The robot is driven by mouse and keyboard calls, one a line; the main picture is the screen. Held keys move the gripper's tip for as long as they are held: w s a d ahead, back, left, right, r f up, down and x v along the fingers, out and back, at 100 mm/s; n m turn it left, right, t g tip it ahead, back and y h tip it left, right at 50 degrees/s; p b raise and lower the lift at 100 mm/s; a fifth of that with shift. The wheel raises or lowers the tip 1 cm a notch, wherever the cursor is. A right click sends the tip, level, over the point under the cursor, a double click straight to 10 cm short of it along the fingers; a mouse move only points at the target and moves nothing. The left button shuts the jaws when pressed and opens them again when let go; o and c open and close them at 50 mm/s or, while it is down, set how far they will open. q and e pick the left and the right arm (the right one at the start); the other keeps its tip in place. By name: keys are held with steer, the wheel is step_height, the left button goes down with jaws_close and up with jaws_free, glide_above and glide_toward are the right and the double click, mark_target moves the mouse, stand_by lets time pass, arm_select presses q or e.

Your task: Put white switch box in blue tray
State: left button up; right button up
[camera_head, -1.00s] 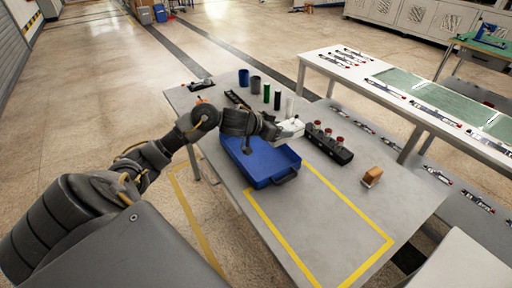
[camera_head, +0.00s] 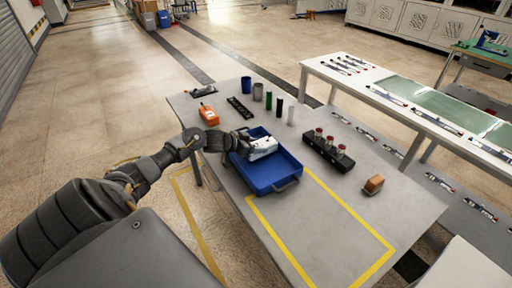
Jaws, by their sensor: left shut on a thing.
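The blue tray (camera_head: 268,180) sits on the grey table, its black handle toward the front right. The white switch box (camera_head: 262,148) is over the back part of the tray, within its outline from this view. I cannot tell whether it touches the tray floor. My left gripper (camera_head: 246,142) comes in from the left and is shut on the white switch box; its fingers are mostly hidden. My right gripper is not in view.
Several cylinders (camera_head: 268,100) stand behind. An orange tool (camera_head: 208,115) lies at the back left. The yellow-taped area in front is clear.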

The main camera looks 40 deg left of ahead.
arm_select(q)
steer(key=shift+a+f, duration=0.1)
steer(key=shift+f, duration=0.5)
steer(key=shift+f, duration=0.2)
steer(key=o, duration=1.1)
steer(key=shift+c, duration=0.2)
